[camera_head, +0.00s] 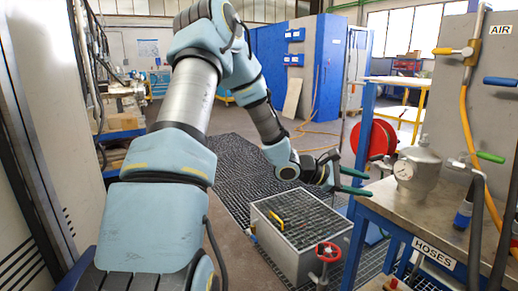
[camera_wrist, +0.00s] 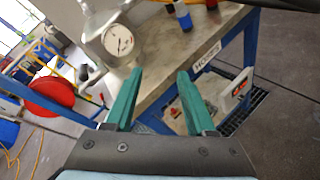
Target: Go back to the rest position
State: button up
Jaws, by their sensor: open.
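My gripper (camera_head: 355,181) is at the end of my blue-grey arm, with its two green fingers apart and nothing between them. In the head view it is in the air left of the metal workbench (camera_head: 395,200), above and right of a grey box with a grated top (camera_head: 292,250). In the wrist view my gripper (camera_wrist: 160,82) points toward the workbench corner. A flanged metal vessel with a gauge (camera_head: 415,170) stands on the bench, close to the right of the fingers. Its gauge shows at upper left in the wrist view (camera_wrist: 118,40).
A red hose reel (camera_head: 375,140) is behind the bench's left end. A red valve wheel (camera_head: 328,252) is beside the grey box. Hoses and an upright panel (camera_head: 490,120) border the bench at right. Dark floor matting (camera_head: 225,160) lies open behind the box.

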jog(key=s+a+m+y, duration=0.4)
jog(key=a, duration=0.8)
jog(key=s+a+r+m+y+p, duration=0.1)
jog(key=s+a+m+y, duration=0.3)
jog(key=a, duration=0.8)
jog(key=s+a+r+m+y+p, duration=0.1)
jog(key=s+a+m+y, duration=0.3)
jog(key=a, duration=0.8)
jog(key=shift+a+m+t+y, duration=0.15)
jog(key=shift+m+t+y, duration=0.3)
jog(key=shift+y, duration=0.75)
jog(key=shift+r, duration=0.1)
